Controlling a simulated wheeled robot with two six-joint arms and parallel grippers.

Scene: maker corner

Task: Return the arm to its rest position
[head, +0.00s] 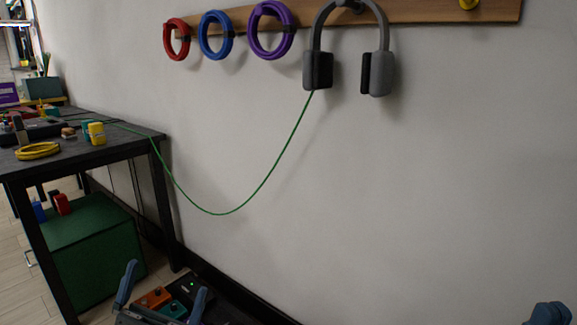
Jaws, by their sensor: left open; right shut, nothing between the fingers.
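My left gripper (163,287) is at the bottom, left of centre, with its two blue-grey fingers spread apart and empty. Low down behind it are an orange box (155,297) and a teal box (174,309), which show between the fingers. My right gripper (548,312) shows only in part at the bottom right corner, in front of bare wall. Its blue-grey fingers are together with nothing between them. Most of both arms is out of the picture.
Grey headphones (318,70) and red, blue and purple (272,42) coils hang on a wooden wall rail (430,10). A green cable (232,212) sags from the headphones to a dark table (110,145) at left. A green cabinet (95,250) stands beneath it.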

